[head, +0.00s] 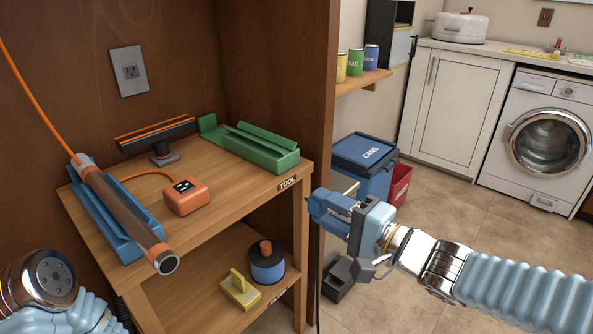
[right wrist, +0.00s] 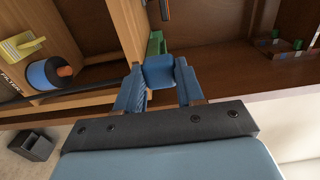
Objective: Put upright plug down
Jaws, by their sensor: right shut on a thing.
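My right gripper (head: 328,208) is in the head view, in the air just right of the wooden tool shelf's front corner. It is shut on a small blue block (right wrist: 160,72), which I take to be the plug. The block sits between the two blue fingers in the right wrist view (right wrist: 160,90). A thin dark cord (head: 318,285) hangs below the gripper in the head view.
A wall outlet (head: 130,72) is behind. A blue bin (head: 362,160) stands beyond the gripper.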

